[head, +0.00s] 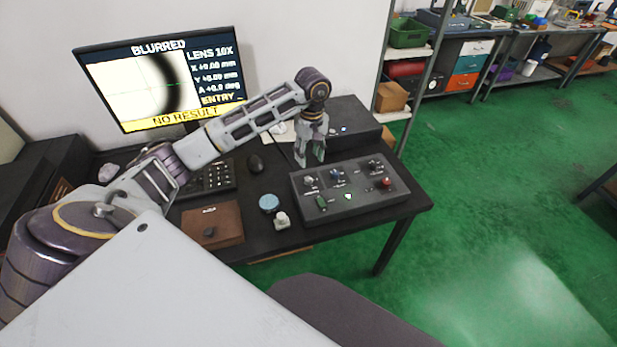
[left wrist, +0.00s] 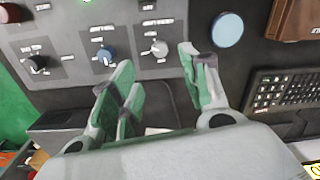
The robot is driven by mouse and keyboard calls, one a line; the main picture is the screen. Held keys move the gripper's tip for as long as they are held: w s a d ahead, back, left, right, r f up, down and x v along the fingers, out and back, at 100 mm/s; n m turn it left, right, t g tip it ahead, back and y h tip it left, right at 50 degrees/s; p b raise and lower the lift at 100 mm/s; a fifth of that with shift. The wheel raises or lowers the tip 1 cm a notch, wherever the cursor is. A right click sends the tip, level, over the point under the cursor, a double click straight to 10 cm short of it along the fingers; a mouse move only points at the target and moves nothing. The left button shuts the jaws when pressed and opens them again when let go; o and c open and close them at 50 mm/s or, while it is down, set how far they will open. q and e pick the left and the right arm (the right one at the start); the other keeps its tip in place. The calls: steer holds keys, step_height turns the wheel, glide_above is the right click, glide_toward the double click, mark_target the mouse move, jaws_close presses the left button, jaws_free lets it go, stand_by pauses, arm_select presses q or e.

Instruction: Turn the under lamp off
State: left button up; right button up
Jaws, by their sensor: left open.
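A dark control box (head: 350,210) lies on the desk. It carries a light grey knob (head: 308,180), a blue knob (head: 337,175) and a black knob (head: 375,165). In the left wrist view the grey knob (left wrist: 158,47), blue knob (left wrist: 105,55) and black knob (left wrist: 35,62) have labels too blurred to read, so I cannot tell which is the under lamp's. My left gripper (head: 311,159) is open and empty, pointing down by the box's rear left edge. In the left wrist view its fingers (left wrist: 160,65) are spread near the grey knob, apart from it. My right gripper is out of view.
A monitor (head: 160,124) reads BLURRED and NO RESULT. A keyboard (head: 215,176), mouse (head: 255,163), blue disc (head: 269,202) and brown case (head: 212,222) lie left of the box.

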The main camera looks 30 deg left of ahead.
mark_target(309, 179)
arm_select(q)
steer(key=shift+s+f, duration=0.15)
steer(key=shift+f, duration=5.05)
jaws_close()
